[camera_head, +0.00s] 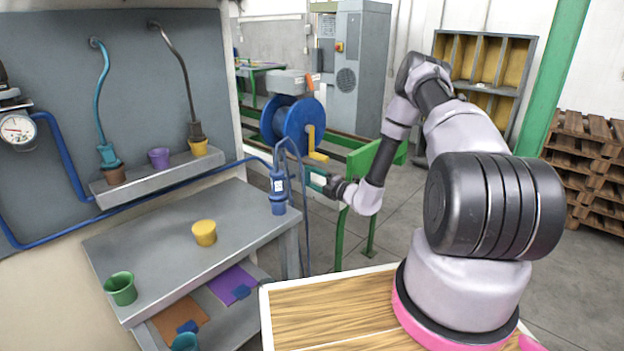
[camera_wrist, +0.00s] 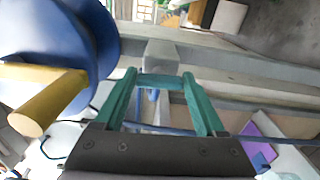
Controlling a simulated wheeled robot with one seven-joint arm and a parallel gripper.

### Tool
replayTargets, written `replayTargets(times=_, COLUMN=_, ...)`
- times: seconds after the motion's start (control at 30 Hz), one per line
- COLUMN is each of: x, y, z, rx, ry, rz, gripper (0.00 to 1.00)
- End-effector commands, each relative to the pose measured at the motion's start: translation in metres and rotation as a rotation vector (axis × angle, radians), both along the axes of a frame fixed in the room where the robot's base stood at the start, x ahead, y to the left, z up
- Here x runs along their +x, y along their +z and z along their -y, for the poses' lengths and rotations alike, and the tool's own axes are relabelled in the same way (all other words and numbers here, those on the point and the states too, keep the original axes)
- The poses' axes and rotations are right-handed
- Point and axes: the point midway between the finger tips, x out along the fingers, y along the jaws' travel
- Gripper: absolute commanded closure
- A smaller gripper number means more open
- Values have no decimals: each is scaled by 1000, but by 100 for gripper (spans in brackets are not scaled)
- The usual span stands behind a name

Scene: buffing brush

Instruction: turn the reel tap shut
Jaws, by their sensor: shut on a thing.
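The blue hose reel (camera_head: 296,122) stands behind the bench with a yellow crank (camera_head: 318,142) on its near side. A small orange lever (camera_head: 310,84) stands up at the top of the reel, and it may be the tap's handle. My gripper (camera_head: 318,181) is in front of and below the reel, to the right of a blue hand piece with a white label (camera_head: 278,188).
A grey bench (camera_head: 160,240) holds a yellow cup (camera_head: 204,232) and a green cup (camera_head: 121,288). Blue hose hangs between the bench and my gripper. A green frame (camera_head: 357,185) stands close beside my forearm.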

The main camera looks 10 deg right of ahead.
Motion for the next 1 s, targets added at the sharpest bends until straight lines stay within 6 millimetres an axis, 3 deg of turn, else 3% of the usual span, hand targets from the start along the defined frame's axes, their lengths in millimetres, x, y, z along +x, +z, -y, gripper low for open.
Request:
replayTargets(times=0.7, x=-2, y=-2, z=0, rx=55, ry=1, rz=-45, gripper=83)
replayTargets(times=0.73, x=-2, y=-2, z=0, rx=55, ry=1, rz=-45, gripper=16)
replayTargets(times=0.77, x=-1, y=-2, z=0, rx=55, ry=1, rz=-45, gripper=5)
replayTargets(times=0.8, x=-1, y=-2, z=0, rx=55, ry=0, rz=-45, gripper=0)
replayTargets(times=1.0, x=-1, y=-1, z=0, rx=55, ry=0, rz=-42, gripper=0)
